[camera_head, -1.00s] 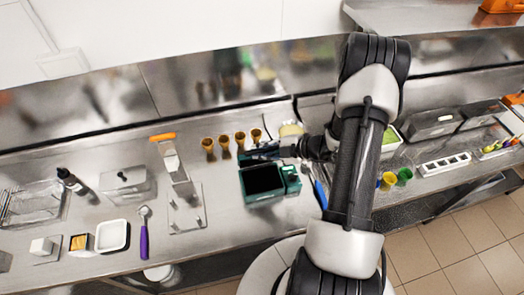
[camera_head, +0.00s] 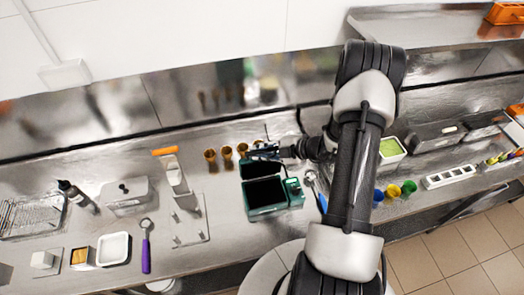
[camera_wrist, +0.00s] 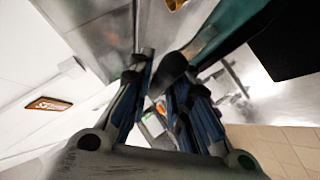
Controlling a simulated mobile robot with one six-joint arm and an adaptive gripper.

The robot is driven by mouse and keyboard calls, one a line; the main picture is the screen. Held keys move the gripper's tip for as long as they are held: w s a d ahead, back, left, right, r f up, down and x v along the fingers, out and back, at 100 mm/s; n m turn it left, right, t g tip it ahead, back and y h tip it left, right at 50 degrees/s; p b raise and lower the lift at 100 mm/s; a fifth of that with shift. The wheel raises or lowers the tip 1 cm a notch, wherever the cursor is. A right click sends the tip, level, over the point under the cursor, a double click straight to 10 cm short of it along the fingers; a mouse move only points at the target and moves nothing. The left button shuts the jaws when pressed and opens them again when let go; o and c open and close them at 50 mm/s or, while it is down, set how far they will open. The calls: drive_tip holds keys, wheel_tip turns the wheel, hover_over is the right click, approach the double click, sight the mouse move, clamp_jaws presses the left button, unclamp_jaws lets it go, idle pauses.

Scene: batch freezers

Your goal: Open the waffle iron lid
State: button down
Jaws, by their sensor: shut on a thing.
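The waffle iron (camera_head: 256,212) is a dark green box on the steel counter, with a black plate area facing up. Its lid (camera_head: 262,159) stands raised along the back edge, seen nearly edge-on, so its exact angle is hard to tell. My gripper (camera_head: 268,151) is at the top of the lid, reaching in from the right. In the wrist view my gripper (camera_wrist: 160,62) has its fingers close around a dark grey piece, apparently the lid's handle. The green and black of the waffle iron fill the upper right there.
Several brown cones (camera_head: 227,157) stand just left of the lid. A metal stand (camera_head: 186,220) is left of the iron, and a blue-handled tool (camera_head: 317,190) lies close on its right. Coloured cups (camera_head: 392,191) stand right of my arm. The steel back wall is close behind.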

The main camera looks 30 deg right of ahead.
drive_tip(key=c, duration=1.6)
unclamp_jaws()
drive_tip(key=shift+s, duration=0.1)
drive_tip(key=v, duration=1.2)
